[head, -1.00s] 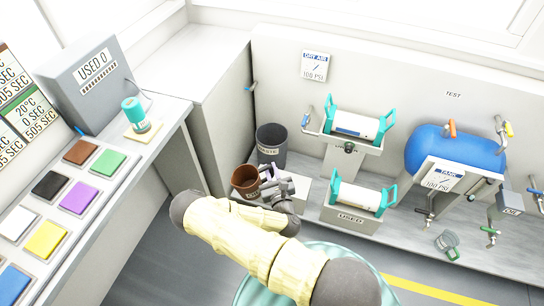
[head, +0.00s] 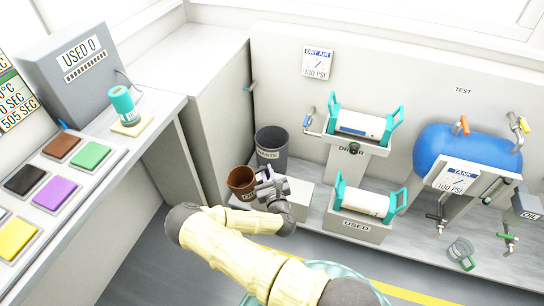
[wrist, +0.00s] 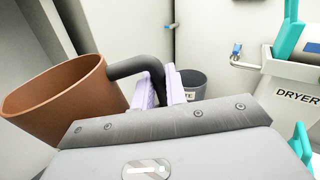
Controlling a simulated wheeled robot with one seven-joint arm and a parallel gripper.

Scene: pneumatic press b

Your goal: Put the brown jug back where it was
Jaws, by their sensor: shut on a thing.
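The brown jug (head: 241,182) is held by my gripper (head: 266,178) in front of the grey waste bin, near a low white block. In the wrist view the jug (wrist: 62,98) is at the left, its mouth upward and tilted. Its dark handle (wrist: 138,64) reaches right, between the two pale lilac fingers of my gripper (wrist: 162,88), which are shut on it. The jug looks empty inside where I can see.
The waste bin (head: 271,145) stands behind the jug. A low white block (head: 296,197) is at its right. The used holder (head: 357,226) and dryer (head: 345,148) are further right. A glass jug (head: 461,252) sits near the tank (head: 460,150). A counter (head: 100,140) with coloured pads is at left.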

